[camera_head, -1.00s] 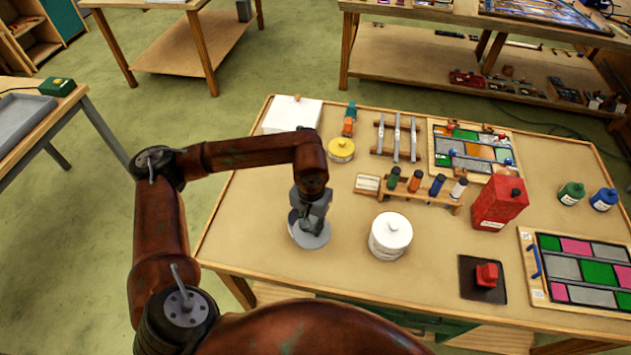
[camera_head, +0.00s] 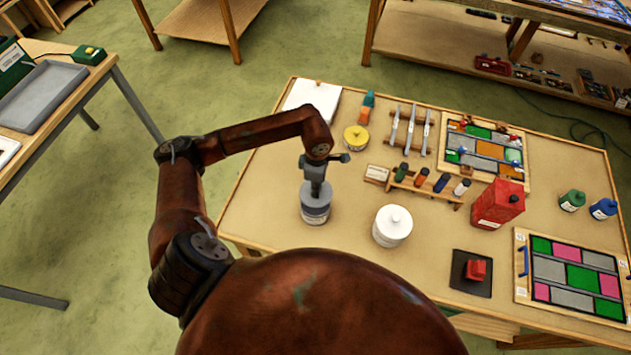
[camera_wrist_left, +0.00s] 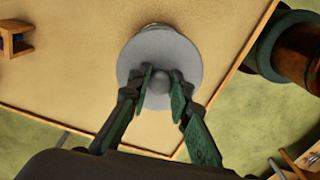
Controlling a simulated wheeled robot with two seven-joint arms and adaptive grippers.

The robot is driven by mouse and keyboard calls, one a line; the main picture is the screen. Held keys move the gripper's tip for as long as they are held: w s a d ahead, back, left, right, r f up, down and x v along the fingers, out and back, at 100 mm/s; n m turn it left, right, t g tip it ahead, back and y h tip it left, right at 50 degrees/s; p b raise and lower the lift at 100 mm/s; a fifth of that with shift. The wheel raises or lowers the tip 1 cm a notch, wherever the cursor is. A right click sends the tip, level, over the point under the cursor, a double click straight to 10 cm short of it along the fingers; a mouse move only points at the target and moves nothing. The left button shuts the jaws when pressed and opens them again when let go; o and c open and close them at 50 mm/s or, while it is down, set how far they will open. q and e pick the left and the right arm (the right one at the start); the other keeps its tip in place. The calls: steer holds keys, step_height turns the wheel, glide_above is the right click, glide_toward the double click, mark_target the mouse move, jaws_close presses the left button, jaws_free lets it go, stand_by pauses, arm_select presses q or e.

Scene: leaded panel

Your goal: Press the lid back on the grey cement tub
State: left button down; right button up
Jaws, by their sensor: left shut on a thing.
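The grey cement tub (camera_head: 315,214), with a pale label, stands upright near the front left of the table. Its grey round lid (camera_wrist_left: 190,62) is at the tub's top, with a small knob in its middle. My left gripper (camera_head: 318,188) points down from above, and in the left wrist view its two fingers (camera_wrist_left: 162,86) are shut on either side of the knob. A sliver of the tub shows past the lid's far edge there. I cannot tell whether the lid sits fully down. My right gripper is not in view.
A white lidded jar (camera_head: 392,226) stands to the tub's right. A yellow-lidded tub (camera_head: 356,138) and a white box (camera_head: 312,99) are behind. Bare tabletop surrounds the tub.

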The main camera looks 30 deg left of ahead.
arm_select(q)
steer(key=shift+a+n, duration=0.1)
steer(key=shift+n, duration=0.3)
steer(key=shift+w+f, duration=0.1)
steer(key=shift+f, duration=0.55)
steer(key=shift+f+b, duration=0.45)
steer(key=shift+f, duration=0.3)
step_height(320, 180, down, 2)
steer(key=shift+a+f+b, duration=0.1)
steer(key=shift+f+b, duration=0.15)
steer(key=shift+b, duration=0.5)
steer(key=shift+f+b, duration=0.6)
steer(key=shift+f, duration=0.05)
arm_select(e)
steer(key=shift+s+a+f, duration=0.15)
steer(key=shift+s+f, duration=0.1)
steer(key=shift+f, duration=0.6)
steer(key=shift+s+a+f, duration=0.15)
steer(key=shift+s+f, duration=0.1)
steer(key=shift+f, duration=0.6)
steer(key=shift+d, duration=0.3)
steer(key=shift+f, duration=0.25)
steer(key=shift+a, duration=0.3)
